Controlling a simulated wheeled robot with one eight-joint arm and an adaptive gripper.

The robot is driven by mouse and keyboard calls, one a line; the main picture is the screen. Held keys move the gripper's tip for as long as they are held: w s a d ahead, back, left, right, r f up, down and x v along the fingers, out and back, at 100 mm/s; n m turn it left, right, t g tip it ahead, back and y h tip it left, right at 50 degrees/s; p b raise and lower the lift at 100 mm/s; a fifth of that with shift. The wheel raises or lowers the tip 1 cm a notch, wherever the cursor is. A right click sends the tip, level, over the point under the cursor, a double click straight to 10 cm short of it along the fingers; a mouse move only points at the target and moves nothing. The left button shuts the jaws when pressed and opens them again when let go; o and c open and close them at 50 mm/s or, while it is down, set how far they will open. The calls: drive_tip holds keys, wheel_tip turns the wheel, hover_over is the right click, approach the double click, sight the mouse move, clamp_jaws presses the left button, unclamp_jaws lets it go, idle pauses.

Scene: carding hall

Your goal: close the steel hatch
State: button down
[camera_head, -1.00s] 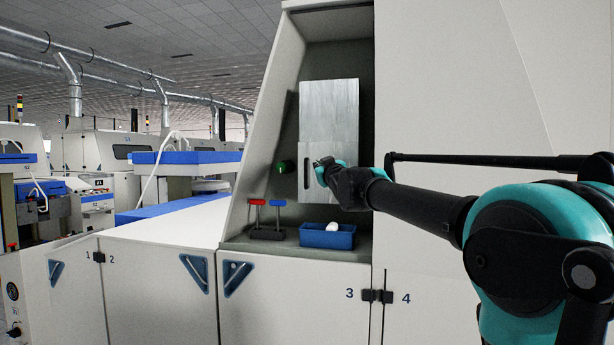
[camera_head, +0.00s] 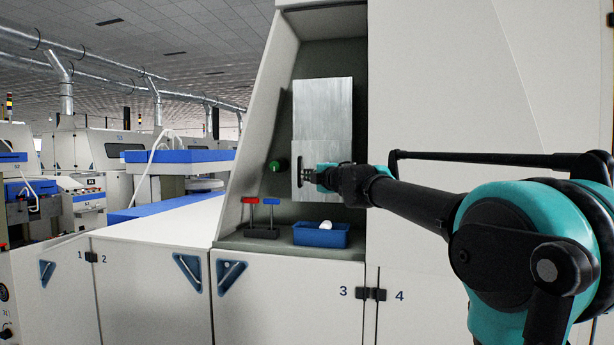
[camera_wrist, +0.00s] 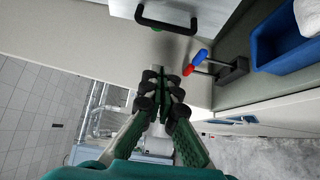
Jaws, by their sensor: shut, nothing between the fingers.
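The steel hatch (camera_head: 323,110) is a tall brushed-metal panel in the recess of the pale machine. A dark upright handle (camera_head: 299,170) is on its lower left part. In the wrist view, the hatch's pale face (camera_wrist: 205,12) and black bar handle (camera_wrist: 167,27) are at the top. My gripper (camera_head: 310,174) is at the lower part of the hatch, just right of the handle in the head view. In the wrist view my gripper (camera_wrist: 162,75) has its fingers together and empty, apart from the handle. My wrist hides part of the hatch's lower right.
A green knob (camera_head: 278,165) is left of the hatch. Below are red- and blue-handled tools (camera_head: 262,218) in a dark holder and a blue bin (camera_head: 320,236) with a white item. The recess side wall (camera_head: 262,120) slopes at the left.

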sight(299, 172)
drive_tip(key=w+a, duration=0.2)
drive_tip(key=w, duration=0.9)
drive_tip(key=shift+a, duration=0.1)
drive_tip(key=shift+w, duration=0.1)
drive_tip(key=shift+w+a, duration=0.15)
drive_tip(key=shift+w, duration=0.55)
drive_tip(key=shift+w+a, duration=0.1)
drive_tip(key=shift+w, duration=0.55)
